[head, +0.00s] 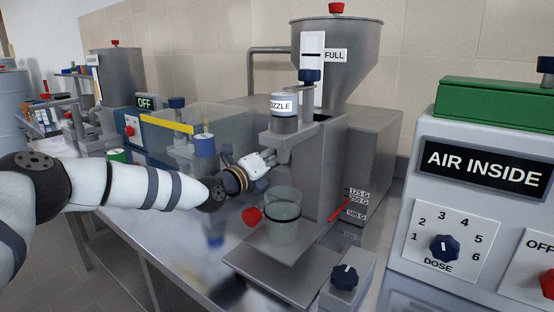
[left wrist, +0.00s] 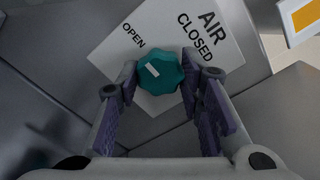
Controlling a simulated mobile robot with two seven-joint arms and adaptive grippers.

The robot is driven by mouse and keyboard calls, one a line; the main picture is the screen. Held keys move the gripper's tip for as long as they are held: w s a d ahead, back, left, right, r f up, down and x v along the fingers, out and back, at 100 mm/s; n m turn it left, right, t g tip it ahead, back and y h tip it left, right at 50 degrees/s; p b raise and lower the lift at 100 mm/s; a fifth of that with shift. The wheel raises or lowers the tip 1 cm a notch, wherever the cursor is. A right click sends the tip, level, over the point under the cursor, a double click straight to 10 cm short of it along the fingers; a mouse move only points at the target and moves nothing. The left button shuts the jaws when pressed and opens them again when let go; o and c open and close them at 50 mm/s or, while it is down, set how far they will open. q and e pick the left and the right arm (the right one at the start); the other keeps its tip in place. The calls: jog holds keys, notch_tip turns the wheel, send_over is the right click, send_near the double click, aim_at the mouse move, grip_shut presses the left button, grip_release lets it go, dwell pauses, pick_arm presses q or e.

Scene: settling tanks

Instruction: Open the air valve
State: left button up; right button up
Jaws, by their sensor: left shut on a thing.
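The air valve is a teal lobed knob (left wrist: 162,76) on a white plate (left wrist: 112,50) marked AIR, CLOSED and OPEN, seen in the left wrist view. A white mark on the knob lies on its left side, nearer the word OPEN than CLOSED. My left gripper (left wrist: 160,84) is shut on the knob, one purple-padded finger on each side. In the head view my left gripper (head: 270,159) reaches to the filling machine (head: 325,165), under its nozzle; the knob is hidden there. My right gripper is not in view.
A glass jar (head: 283,222) stands below my left gripper, close to a red knob (head: 251,215). A control box (head: 470,180) reading AIR INSIDE stands at the right. A yellow bar (head: 168,122) and blue-topped parts lie behind my left arm.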

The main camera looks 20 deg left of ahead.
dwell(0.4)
pick_arm(q)
jog(key=o, duration=1.2)
jog(key=shift+c, duration=0.2)
jog(key=v, duration=1.2)
